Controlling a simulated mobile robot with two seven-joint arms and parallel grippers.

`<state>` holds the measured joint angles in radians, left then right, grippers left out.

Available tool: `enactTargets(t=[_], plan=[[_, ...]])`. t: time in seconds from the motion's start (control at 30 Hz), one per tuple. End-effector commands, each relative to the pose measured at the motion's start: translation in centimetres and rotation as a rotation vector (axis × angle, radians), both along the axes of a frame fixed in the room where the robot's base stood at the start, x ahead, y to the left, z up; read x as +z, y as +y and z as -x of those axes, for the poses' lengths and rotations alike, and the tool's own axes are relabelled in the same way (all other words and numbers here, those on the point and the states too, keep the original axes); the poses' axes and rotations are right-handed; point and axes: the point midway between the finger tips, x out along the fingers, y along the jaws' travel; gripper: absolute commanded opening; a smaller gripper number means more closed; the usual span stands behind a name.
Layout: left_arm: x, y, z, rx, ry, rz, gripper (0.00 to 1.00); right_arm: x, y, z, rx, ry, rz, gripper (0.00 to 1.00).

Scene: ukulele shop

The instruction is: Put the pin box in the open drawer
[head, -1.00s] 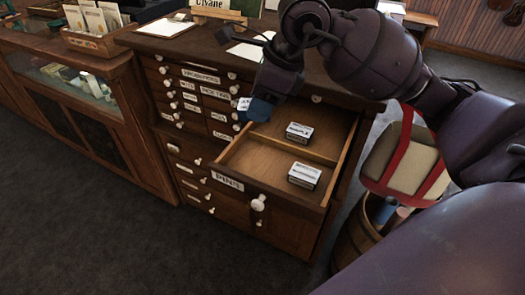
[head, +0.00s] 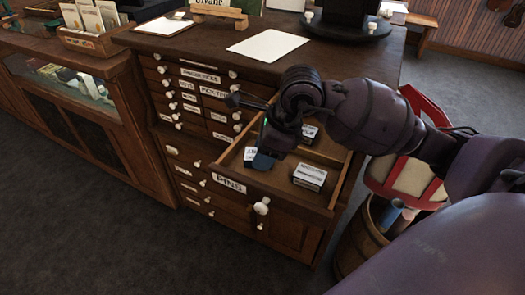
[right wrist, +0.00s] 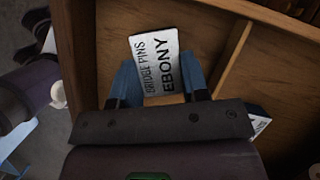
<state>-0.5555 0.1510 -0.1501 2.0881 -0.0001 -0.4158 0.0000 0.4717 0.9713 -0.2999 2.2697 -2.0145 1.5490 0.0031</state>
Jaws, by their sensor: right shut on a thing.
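The open drawer (head: 290,206) with a "PINS" label is pulled out of the wooden cabinet. My right gripper (head: 265,160) is over its left compartment, pointing down. It is shut on the pin box (head: 249,153), a small box with a white top. In the right wrist view the held box (right wrist: 155,60) reads "BRIDGE PINS EBONY" and sits between the blue fingertips (right wrist: 160,85), above the bare drawer floor. I cannot tell whether the box touches the floor.
A divider (right wrist: 232,58) splits the drawer. A similar box (head: 309,177) lies at the front right, and another box (head: 309,132) is partly hidden behind my arm. A barrel (head: 358,245) and a red-edged stool (head: 410,180) stand right of the cabinet.

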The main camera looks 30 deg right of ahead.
Motion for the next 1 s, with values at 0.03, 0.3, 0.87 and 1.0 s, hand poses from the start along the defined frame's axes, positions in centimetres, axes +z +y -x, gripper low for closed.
enactTargets(t=[0.03,0.3,0.87,1.0], plan=[[0.2,0.0,-0.1,0.000,-0.003,0.000,0.43,0.0,0.0,0.0,0.001,-0.002,0.000,0.15],[0.2,0.0,-0.1,0.000,-0.005,0.000,0.43,-0.2,0.0,0.0,0.001,-0.002,0.000,0.15],[0.2,0.0,-0.2,0.000,-0.004,0.000,0.43,0.5,0.0,0.0,0.001,-0.005,0.000,0.67],[0.5,0.0,-0.4,0.001,-0.010,0.002,0.43,2.1,-0.6,0.4,0.000,-0.008,0.001,0.67]])
